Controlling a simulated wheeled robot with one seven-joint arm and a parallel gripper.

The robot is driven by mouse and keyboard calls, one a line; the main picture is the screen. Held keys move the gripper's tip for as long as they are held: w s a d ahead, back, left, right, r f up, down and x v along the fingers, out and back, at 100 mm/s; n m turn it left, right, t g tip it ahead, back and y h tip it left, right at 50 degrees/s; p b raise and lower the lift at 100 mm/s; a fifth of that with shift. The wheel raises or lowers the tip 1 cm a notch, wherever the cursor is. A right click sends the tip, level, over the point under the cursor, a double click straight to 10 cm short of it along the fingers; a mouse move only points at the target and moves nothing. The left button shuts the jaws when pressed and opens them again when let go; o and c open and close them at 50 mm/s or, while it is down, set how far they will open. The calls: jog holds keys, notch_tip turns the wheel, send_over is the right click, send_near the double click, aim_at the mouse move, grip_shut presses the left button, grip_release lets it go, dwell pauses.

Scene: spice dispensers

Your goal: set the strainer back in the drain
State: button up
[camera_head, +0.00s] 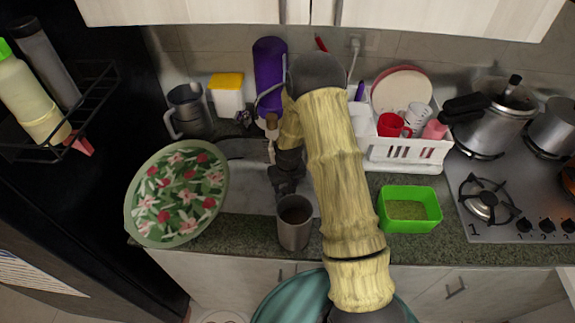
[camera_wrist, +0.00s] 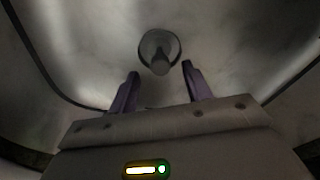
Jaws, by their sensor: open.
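The metal sink (camera_head: 247,150) is in the counter, partly hidden by my arm. In the wrist view I look down into its grey basin. A round grey fitting with a short knob or stem (camera_wrist: 159,52) sits on the basin floor; I cannot tell the strainer apart from the drain there. My gripper (camera_wrist: 158,75) is open, its two purple fingers apart, pointing at the fitting, with nothing clearly held between them. In the head view my gripper (camera_head: 284,185) is low over the sink, and its fingertips are hard to make out.
A grey cup (camera_head: 294,228) stands at the sink's front edge close to my gripper. A floral plate (camera_head: 178,193) lies left, a green box (camera_head: 409,209) right. A white dish rack (camera_head: 412,153) and a purple bottle (camera_head: 270,75) stand behind. The basin walls curve around my gripper.

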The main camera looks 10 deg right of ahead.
notch_tip(320, 180, up, 13)
jog(key=s+b, duration=0.1)
jog(key=shift+s+r, duration=0.2)
jog(key=shift+s, duration=0.15)
jog(key=shift+d, duration=0.1)
jog(key=s+r+p, duration=0.8)
jog(key=s+r, duration=0.1)
jog(key=r, duration=0.3)
jog(key=s+r+m+t+p, duration=0.1)
jog(key=s+r+p, duration=0.7)
jog(key=r, duration=0.5)
jog(key=shift+s+d+r, duration=0.2)
jog(key=shift+s+r, duration=0.05)
jog(key=shift+s, duration=0.45)
